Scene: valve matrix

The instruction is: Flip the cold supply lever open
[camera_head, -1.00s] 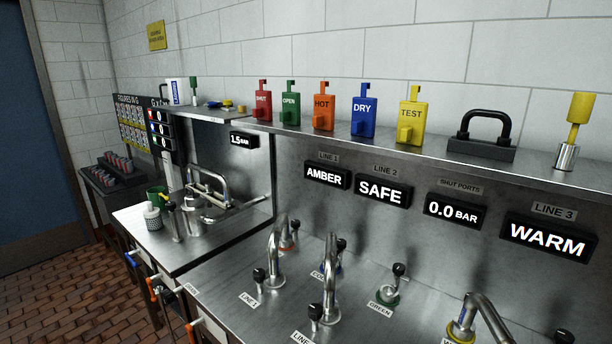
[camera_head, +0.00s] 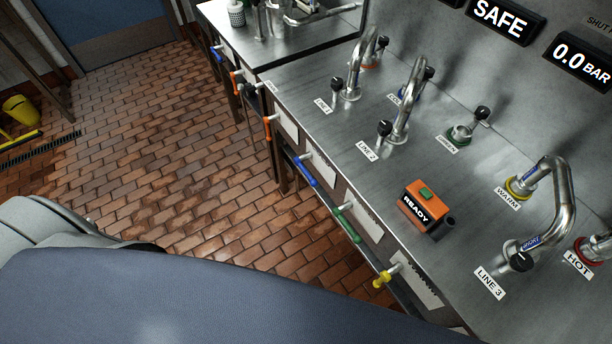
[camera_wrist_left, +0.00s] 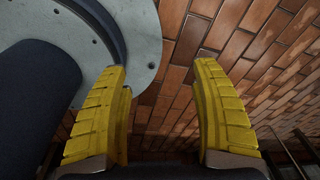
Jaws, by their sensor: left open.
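A row of coloured levers runs along the bench's front edge in the head view. A blue lever (camera_head: 305,170) sits mid-row, and another blue lever (camera_head: 217,52) is at the far end. Between them are an orange lever (camera_head: 236,77) and another orange lever (camera_head: 267,128). A green lever (camera_head: 346,225) and a yellow lever (camera_head: 384,277) are nearer. I cannot read which lever is the cold supply. My left gripper (camera_wrist_left: 162,68) shows only in the left wrist view, its yellow fingers apart and empty above the brick floor. My right gripper is out of view.
The steel bench (camera_head: 340,90) carries bent pipes with black knobs and an orange READY box (camera_head: 427,208). Displays (camera_head: 501,20) hang on the back wall. The brick floor (camera_head: 170,140) left of the bench is open. A yellow bucket (camera_head: 20,109) stands far left.

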